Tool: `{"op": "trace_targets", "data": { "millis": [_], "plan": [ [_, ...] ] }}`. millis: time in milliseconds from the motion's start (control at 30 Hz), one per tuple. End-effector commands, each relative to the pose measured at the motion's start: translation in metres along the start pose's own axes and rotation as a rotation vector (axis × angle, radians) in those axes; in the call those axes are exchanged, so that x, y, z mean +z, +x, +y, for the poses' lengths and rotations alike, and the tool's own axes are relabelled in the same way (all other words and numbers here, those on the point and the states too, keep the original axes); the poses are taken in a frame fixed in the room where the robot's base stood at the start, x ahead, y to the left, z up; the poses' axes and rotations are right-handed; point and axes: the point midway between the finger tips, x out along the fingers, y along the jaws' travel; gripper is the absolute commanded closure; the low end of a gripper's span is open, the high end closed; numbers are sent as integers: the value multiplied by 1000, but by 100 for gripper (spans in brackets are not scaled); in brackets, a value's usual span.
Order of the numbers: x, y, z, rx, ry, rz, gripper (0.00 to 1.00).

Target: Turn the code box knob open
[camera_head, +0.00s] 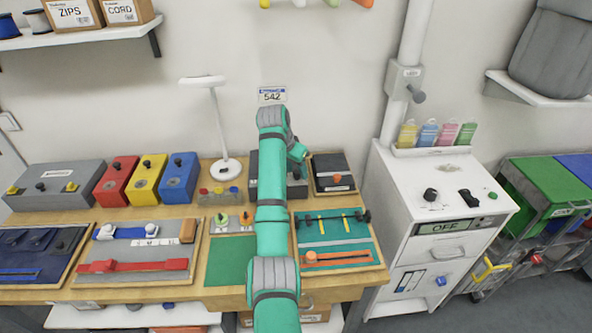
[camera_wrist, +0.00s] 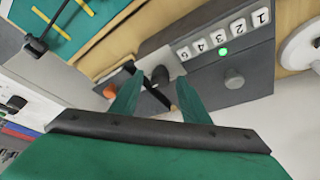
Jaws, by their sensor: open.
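The code box (camera_wrist: 257,74) is a dark grey box with a row of white numbered keys (camera_wrist: 219,37) and a lit green lamp (camera_wrist: 223,51). In the head view the code box (camera_head: 254,188) stands at the back of the bench, partly hidden by my arm. A dark round knob (camera_wrist: 161,74) sits on a light plate on its front, and a grey round knob (camera_wrist: 234,79) is farther right. My gripper (camera_wrist: 159,82) is open, its green fingers either side of the dark knob in the picture; contact cannot be told. My gripper (camera_head: 298,152) is mostly hidden in the head view.
A black box with an orange button (camera_head: 333,180) stands right of the code box. A white lamp (camera_head: 226,168) and blue box (camera_head: 178,180) stand left. A card reading 542 (camera_head: 272,96) is on the wall. A white cabinet (camera_head: 400,190) stands right.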

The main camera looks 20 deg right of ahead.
Motion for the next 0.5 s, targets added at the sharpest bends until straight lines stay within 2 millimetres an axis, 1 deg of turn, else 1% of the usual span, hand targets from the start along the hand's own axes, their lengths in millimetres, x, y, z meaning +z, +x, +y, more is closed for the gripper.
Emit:
{"op": "trace_targets", "data": {
  "millis": [167,300,500],
  "plan": [
    [-1,-25,-1,-3,0,4,58],
    [-1,-53,-1,-3,1,4,58],
    [-1,-86,-1,-2,0,3,58]
  ]
}}
